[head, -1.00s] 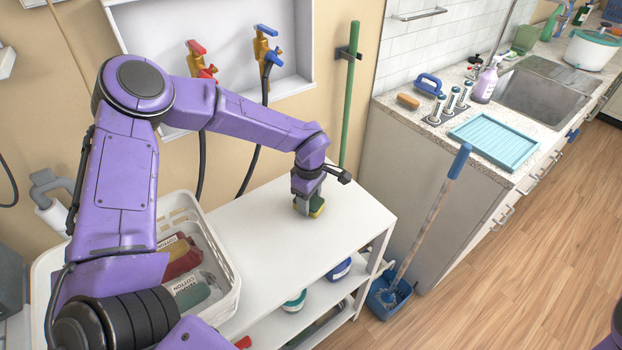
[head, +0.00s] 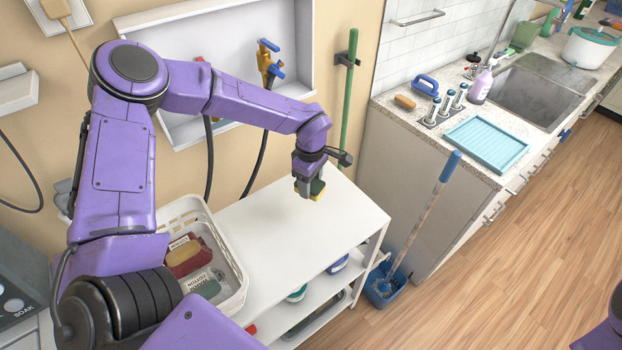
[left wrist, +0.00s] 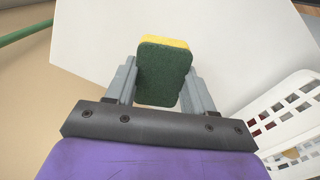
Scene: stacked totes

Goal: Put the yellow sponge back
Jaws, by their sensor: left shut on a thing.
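My left gripper (head: 308,184) is shut on the yellow sponge (head: 317,188), which has a dark green side. It holds the sponge over the back part of the white shelf unit's top (head: 300,230), seemingly a little above it. In the left wrist view the sponge (left wrist: 164,72) sits between the two grey fingers of the left gripper (left wrist: 160,88), its green face towards the camera and a yellow edge behind. My right gripper is not in view; only a bit of purple arm shows at the lower right of the head view.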

